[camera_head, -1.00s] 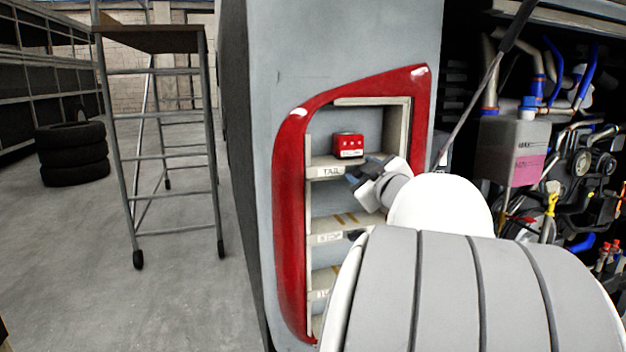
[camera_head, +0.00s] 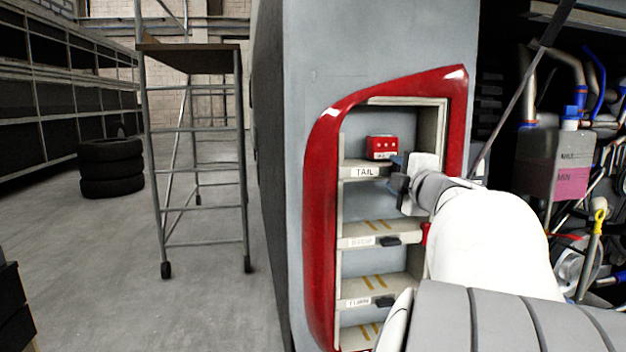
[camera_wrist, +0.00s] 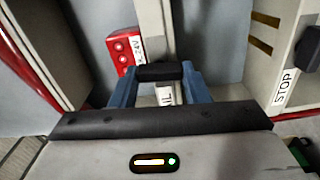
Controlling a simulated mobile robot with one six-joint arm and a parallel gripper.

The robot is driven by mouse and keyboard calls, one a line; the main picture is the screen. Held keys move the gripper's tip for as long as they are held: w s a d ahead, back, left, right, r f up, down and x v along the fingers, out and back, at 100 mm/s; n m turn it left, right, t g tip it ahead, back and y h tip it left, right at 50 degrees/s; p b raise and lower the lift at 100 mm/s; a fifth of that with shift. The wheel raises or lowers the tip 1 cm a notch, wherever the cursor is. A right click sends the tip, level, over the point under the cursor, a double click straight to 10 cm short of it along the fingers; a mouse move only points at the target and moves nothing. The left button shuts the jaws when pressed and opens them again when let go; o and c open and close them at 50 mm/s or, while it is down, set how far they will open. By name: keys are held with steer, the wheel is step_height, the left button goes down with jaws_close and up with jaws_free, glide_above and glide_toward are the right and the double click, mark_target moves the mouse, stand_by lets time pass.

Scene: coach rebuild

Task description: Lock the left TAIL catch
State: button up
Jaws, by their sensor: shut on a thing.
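The TAIL shelf (camera_head: 355,173) is the top level in the red-framed lamp housing (camera_head: 322,190). A red block (camera_head: 381,147) sits on it, also seen in the wrist view (camera_wrist: 124,48). My gripper (camera_head: 398,174) is at the right part of the TAIL shelf's front edge. In the wrist view, the blue fingers of my gripper (camera_wrist: 158,84) are closed on the black TAIL catch (camera_wrist: 160,72), one at each side. The TAIL label (camera_wrist: 165,96) shows partly between them. Whether the catch is locked I cannot tell.
The STOP shelf (camera_wrist: 284,90) is below, with its own black catch (camera_wrist: 310,48). Another shelf (camera_head: 357,303) with a black catch (camera_head: 385,301) is lower. The open engine bay (camera_head: 560,150) is at right. A wheeled ladder (camera_head: 200,130) and stacked tires (camera_head: 110,170) stand left over clear floor.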

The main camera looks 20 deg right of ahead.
steer(key=shift+a+r+n, duration=0.1)
steer(key=shift+r+n, duration=0.1)
steer(key=shift+n, duration=0.5)
steer(key=o, duration=0.9)
steer(key=shift+w+f, duration=0.1)
steer(key=shift+w, duration=0.05)
steer(key=shift+o, duration=0.4)
steer(key=shift+f, duration=0.1)
steer(key=v, duration=0.8)
steer(key=shift+b, duration=0.3)
steer(key=shift+w, duration=0.15)
